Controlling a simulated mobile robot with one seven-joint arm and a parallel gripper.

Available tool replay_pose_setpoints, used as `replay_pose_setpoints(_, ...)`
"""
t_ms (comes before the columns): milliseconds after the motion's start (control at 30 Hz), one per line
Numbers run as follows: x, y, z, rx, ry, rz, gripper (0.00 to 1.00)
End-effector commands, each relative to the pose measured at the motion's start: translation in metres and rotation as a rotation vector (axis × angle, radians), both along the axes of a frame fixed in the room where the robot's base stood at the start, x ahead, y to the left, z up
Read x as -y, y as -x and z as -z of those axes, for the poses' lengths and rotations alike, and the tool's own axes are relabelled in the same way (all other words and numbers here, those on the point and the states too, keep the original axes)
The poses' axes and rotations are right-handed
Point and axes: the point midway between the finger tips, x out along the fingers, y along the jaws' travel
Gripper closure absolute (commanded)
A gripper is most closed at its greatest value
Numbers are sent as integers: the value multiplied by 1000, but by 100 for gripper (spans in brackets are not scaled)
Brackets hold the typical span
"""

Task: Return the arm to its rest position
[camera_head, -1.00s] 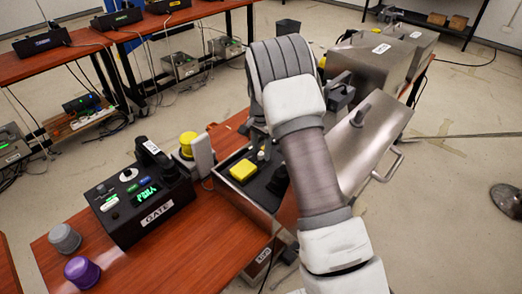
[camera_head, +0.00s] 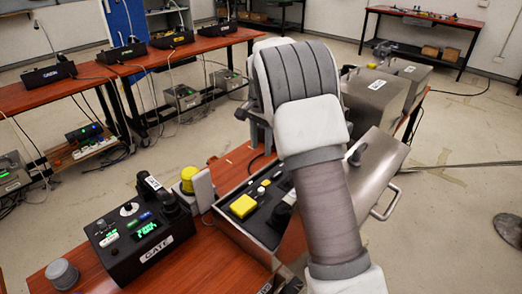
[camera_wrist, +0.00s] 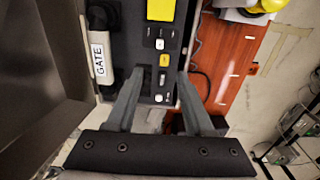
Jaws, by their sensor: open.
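My arm (camera_head: 325,190) rises through the right middle of the head view, bent at the elbow. It hides part of an open metal box. My gripper (camera_wrist: 158,100) shows in the wrist view, its two fingers apart with nothing between them. The fingers point toward the box's black panel (camera_wrist: 153,75), which has a yellow pad and several small buttons. I cannot tell the gap between fingertips and panel. The fingertips are not clearly visible in the head view.
A black GATE console (camera_head: 140,235) with a green display and a grey knob (camera_head: 62,274) sit on the near wooden table. A yellow beacon (camera_head: 189,180) stands by the open box. Closed metal boxes (camera_head: 373,97) stand behind it. Floor to the right is mostly clear.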

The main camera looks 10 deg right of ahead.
Motion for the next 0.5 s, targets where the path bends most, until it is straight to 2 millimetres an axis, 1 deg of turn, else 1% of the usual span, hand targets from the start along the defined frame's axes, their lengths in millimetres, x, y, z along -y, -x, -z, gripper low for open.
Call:
replay_pose_setpoints(300,0,1,-3,3,-1,-3,48)
replay_pose_setpoints(367,1,4,-9,9,-4,-10,48)
replay_pose_setpoints(467,2,15,-29,31,-13,-41,48)
replay_pose_setpoints(500,3,22,-40,44,-17,-59,48)
